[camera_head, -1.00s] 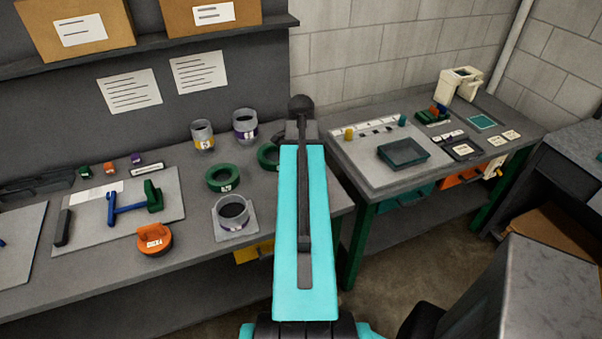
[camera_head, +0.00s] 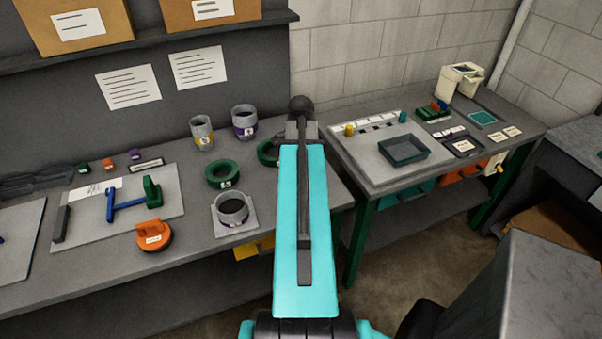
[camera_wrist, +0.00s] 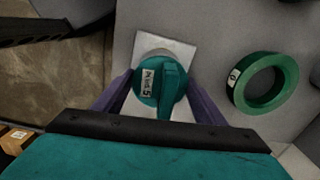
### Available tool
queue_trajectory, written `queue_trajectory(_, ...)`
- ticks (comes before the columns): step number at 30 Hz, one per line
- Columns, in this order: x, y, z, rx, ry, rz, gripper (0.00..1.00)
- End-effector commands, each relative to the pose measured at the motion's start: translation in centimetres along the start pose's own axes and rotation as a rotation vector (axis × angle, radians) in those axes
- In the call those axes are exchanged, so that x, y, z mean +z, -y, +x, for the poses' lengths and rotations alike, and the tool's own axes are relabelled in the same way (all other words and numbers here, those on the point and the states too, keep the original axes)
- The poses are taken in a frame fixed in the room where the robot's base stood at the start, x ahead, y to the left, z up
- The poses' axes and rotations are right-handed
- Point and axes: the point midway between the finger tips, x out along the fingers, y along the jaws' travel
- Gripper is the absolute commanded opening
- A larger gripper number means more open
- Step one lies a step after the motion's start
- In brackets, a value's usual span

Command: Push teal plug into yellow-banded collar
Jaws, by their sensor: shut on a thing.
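My gripper (camera_wrist: 160,88) is shut on the teal plug (camera_wrist: 174,77), which has a ridge handle and a label ending in 5. In the wrist view the plug hangs in front of a pale square plate (camera_wrist: 182,50), hiding most of what is on it. The yellow-banded collar (camera_head: 202,134) stands on the left bench in the head view, next to a purple-banded collar (camera_head: 245,122). A grey collar (camera_head: 232,207) sits on the square plate near the bench's front edge; its band colour is unclear. In the head view my arm hides the gripper and plug.
A green ring (camera_head: 223,175) lies behind the plate; another (camera_head: 268,153) is partly behind my arm. An orange round piece (camera_head: 154,236) and a mat (camera_head: 90,228) with a blue-and-green tool lie left. The right bench holds a dark tray (camera_head: 403,150).

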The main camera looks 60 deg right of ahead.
Motion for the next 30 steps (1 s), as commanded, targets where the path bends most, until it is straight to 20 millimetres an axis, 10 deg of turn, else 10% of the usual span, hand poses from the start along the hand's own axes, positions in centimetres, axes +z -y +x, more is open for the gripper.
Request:
queue_trajectory(18, -0.01, 0.0, 0.64, 0.0, 0.0, 0.0, 0.37)
queue_trajectory(19, -0.01, 0.0, 0.64, 0.0, 0.0, 0.0, 0.66)
queue_trajectory(22, -0.02, 0.0, 0.64, 0.0, 0.0, 0.0, 0.83)
queue_trajectory(30, -0.02, -0.02, 0.67, 0.0, 0.0, 0.0, 0.87)
